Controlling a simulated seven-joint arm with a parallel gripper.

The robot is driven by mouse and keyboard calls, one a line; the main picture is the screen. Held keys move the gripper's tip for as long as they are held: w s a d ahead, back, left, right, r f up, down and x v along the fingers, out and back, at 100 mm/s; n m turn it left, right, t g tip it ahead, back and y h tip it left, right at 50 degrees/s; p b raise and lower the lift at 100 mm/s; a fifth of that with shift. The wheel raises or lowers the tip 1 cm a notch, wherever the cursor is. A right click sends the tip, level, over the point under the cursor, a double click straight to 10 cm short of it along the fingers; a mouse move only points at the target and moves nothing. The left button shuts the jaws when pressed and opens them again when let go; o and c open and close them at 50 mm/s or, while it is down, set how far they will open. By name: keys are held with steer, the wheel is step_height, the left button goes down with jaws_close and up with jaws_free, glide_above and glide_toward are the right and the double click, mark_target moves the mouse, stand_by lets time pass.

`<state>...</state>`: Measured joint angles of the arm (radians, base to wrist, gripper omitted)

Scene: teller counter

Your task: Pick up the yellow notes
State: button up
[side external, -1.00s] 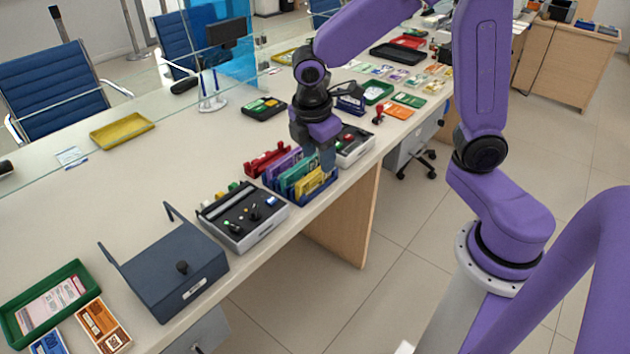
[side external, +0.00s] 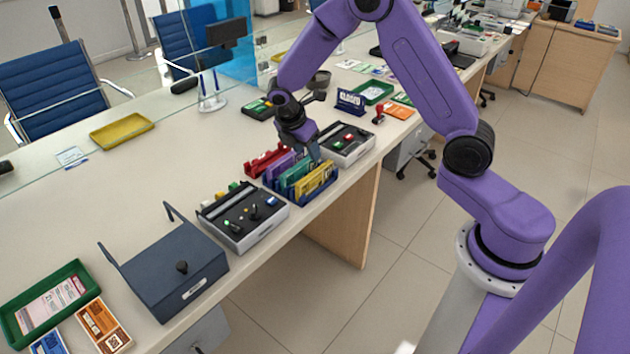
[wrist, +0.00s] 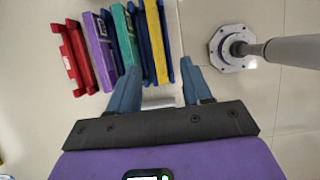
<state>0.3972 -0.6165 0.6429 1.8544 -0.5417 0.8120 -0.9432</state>
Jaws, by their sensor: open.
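The yellow notes (side external: 316,181) stand upright at the front edge of a blue rack (side external: 322,196), beside green notes (side external: 296,172) and purple notes (side external: 277,166). My gripper (side external: 315,155) is above the back end of the rack, open and empty. In the wrist view the yellow notes (wrist: 156,42) are a narrow strip ahead of my open fingers (wrist: 160,66), between their lines and nearer the left finger. Green notes (wrist: 126,40) and purple notes (wrist: 101,50) lie further left. I cannot tell the exact height of the fingertips above the notes.
A red rack (side external: 265,160) stands behind the blue one. A grey tray with a black insert (side external: 243,217) is on its left, and another case (side external: 347,143) is close on its right. The counter's front edge is just before the rack, with open floor (side external: 290,285) beyond.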

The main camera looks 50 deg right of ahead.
glide_above(315, 172)
steer(key=a, duration=0.2)
steer(key=f, duration=0.5)
steer(key=shift+s+a+f, duration=0.1)
steer(key=shift+s+f, duration=0.1)
steer(key=shift+s, duration=0.15)
steer(key=shift+w+x, duration=0.15)
steer(key=shift+x, duration=1.35)
steer(key=shift+w+x, duration=0.2)
steer(key=shift+x, duration=1.3)
jaws_close()
